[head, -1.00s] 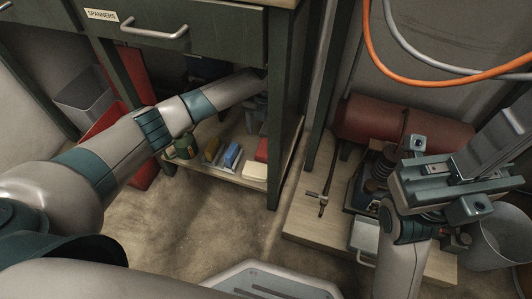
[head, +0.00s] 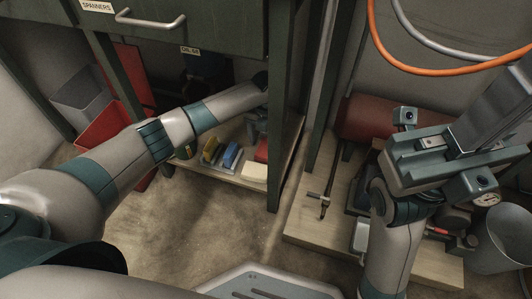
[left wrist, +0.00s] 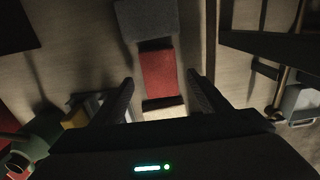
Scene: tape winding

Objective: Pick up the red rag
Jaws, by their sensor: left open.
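The red rag (head: 262,150) lies folded on the low shelf under the workbench, partly hidden by the bench leg in the head view. In the left wrist view the red rag (left wrist: 158,72) is a flat red rectangle between my finger tips. My left gripper (left wrist: 160,78) is open, with one dark finger on each side of the rag. I cannot tell whether the fingers touch it. In the head view my left arm reaches under the drawer, and the gripper is mostly hidden behind the bench leg.
A cream block (head: 254,172) lies just in front of the rag. Yellow (head: 210,150) and blue (head: 230,157) items stand to its left. The bench leg (head: 285,120) is close on the right and the drawer (head: 180,30) is above. A grey block (left wrist: 146,18) lies beyond the rag.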

